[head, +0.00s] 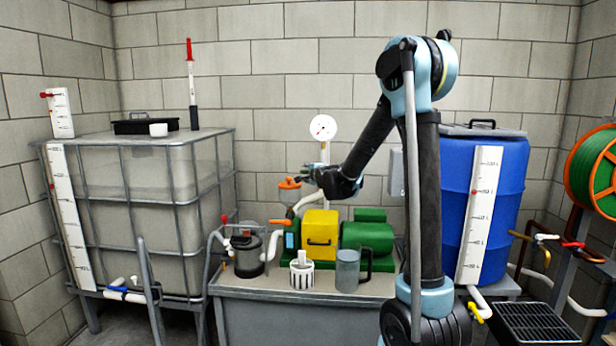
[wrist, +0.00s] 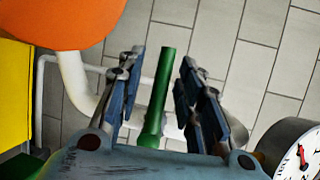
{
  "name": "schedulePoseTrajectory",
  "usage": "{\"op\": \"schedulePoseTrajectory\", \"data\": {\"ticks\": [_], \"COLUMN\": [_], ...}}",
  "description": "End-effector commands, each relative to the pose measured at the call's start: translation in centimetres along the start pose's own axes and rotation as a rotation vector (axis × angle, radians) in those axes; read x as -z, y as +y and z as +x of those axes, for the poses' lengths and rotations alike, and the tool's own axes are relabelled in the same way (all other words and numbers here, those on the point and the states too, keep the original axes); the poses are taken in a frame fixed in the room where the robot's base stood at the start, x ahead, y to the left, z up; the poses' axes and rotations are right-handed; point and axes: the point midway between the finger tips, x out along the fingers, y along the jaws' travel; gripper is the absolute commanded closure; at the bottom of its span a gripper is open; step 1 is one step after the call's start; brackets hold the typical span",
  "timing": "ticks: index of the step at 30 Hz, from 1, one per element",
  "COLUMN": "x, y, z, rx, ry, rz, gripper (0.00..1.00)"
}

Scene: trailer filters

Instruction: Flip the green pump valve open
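The green valve handle (wrist: 160,95) shows in the wrist view as a straight green bar standing between my fingers. My gripper (wrist: 158,90) is open, one finger on each side of the bar, with a visible gap on both sides. In the head view my gripper (head: 308,173) is above the pump bench, close beside an orange cap (head: 289,183) and below the round gauge (head: 322,127). The handle is too small to make out clearly there.
The orange cap (wrist: 62,18) and white pipe (wrist: 75,85) are left of my fingers; the gauge (wrist: 295,152) is at lower right. The yellow box (head: 320,236), clear jug (head: 347,270) and white strainer (head: 302,273) stand on the bench (head: 300,318). A blue barrel (head: 505,180) stands right.

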Motion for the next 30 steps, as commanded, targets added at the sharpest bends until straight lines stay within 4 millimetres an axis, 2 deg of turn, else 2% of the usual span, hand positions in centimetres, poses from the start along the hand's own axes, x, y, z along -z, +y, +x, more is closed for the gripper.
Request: {"op": "schedulePoseTrajectory", "data": {"ticks": [8,12,13,23,30], "x": [0.01,0.0,0.0,0.0,-0.07], "y": [0.0,0.0,0.0,-0.03,-0.47], "z": [0.09,0.09,0.09,0.06,-0.06], "rx": [0.0,0.0,0.0,0.004,0.033], "ry": [0.0,0.0,0.0,-0.002,-0.018], "rz": [0.0,0.0,0.0,0.01,0.083], "gripper": [0.67,0.96,1.0,1.0,1.0]}}
